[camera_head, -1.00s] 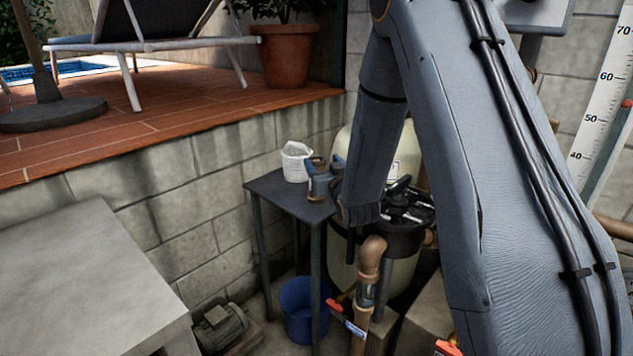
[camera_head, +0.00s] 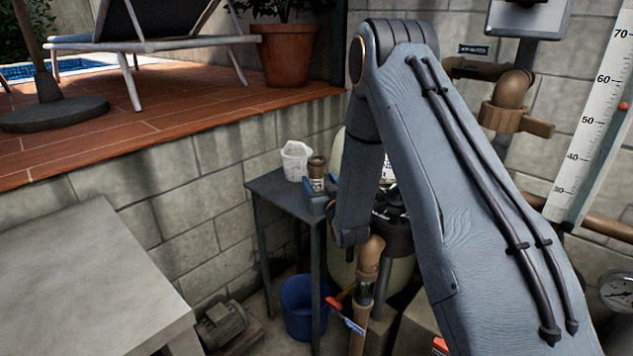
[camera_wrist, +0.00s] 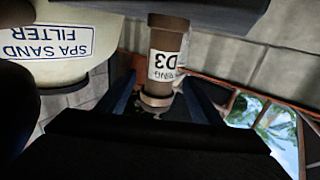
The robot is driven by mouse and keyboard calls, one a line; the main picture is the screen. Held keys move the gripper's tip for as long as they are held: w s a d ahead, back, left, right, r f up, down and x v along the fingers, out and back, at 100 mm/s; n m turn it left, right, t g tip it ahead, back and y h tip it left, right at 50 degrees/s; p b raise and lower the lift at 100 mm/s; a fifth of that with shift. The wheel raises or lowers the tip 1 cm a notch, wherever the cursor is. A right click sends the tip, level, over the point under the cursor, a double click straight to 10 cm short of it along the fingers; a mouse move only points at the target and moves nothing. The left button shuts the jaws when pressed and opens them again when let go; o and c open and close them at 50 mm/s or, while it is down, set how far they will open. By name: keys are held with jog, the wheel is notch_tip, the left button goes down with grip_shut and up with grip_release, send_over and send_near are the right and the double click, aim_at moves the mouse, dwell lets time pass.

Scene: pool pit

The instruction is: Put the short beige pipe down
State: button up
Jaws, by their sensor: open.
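The short beige pipe (camera_head: 317,168), brown-beige with a collar at each end and a white label, stands upright on the small dark table (camera_head: 268,186), close to its right side. My gripper (camera_head: 319,196) is low beside the pipe. In the wrist view its open fingers (camera_wrist: 160,92) lie on both sides of the pipe's near end, with gaps showing. My forearm hides the table's right edge.
A white basket (camera_head: 296,158) stands just left of the pipe. The sand filter (camera_wrist: 62,50) is close beside the table. A vertical brown pipe (camera_head: 366,290) and a blue bucket (camera_head: 303,305) are below. A broad grey bench top (camera_head: 85,270) is clear at left.

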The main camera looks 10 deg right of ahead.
aim_at(318, 178)
jog(key=w, duration=0.4)
jog(key=shift+w+a+p, duration=0.2)
jog(key=shift+w+p, duration=0.1)
jog(key=shift+p, duration=0.05)
jog(key=c, duration=1.4)
jog(key=shift+r, duration=0.1)
jog(key=shift+c, duration=0.2)
